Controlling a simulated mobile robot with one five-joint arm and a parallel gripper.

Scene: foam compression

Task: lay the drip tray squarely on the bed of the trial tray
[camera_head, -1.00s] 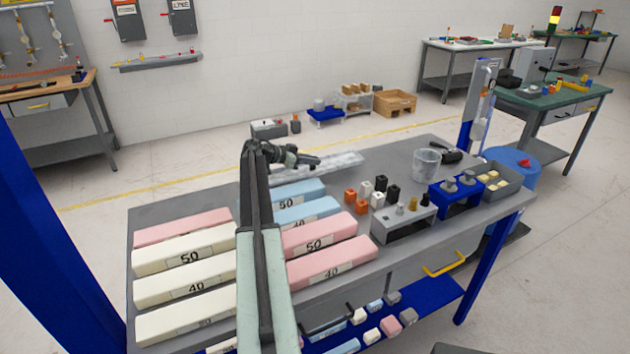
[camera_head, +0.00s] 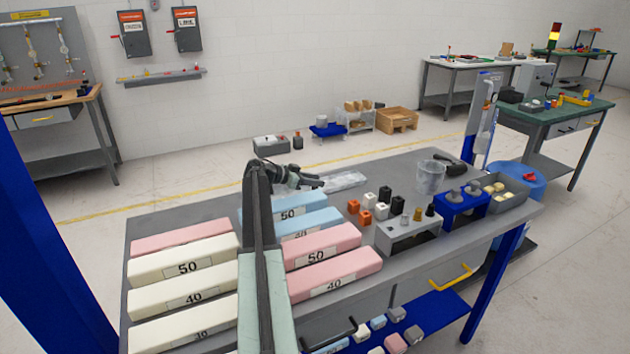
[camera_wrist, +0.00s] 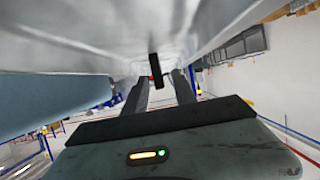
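A shiny, pale, see-through-looking tray (camera_head: 346,181), which I take to be the drip tray, lies on the grey bench top behind the blue foam blocks. Its left part is hidden by my arm and gripper. My gripper (camera_head: 308,182) is low beside its left end. In the wrist view a large silvery surface (camera_wrist: 200,28) fills the top, very close. My gripper's two fingers (camera_wrist: 160,80) stand apart below it. A short dark bar (camera_wrist: 155,72) shows between them, with no visible contact on either finger. I cannot tell which thing is the trial tray.
Cream foam blocks (camera_head: 185,295), a pink block (camera_head: 180,236), blue blocks (camera_head: 305,221) and pink blocks (camera_head: 335,268) cover the front bench. To the right stand small cubes, a grey rack (camera_head: 405,233), a clear cup (camera_head: 430,178), a blue stand (camera_head: 462,204) and a grey bin (camera_head: 512,190).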

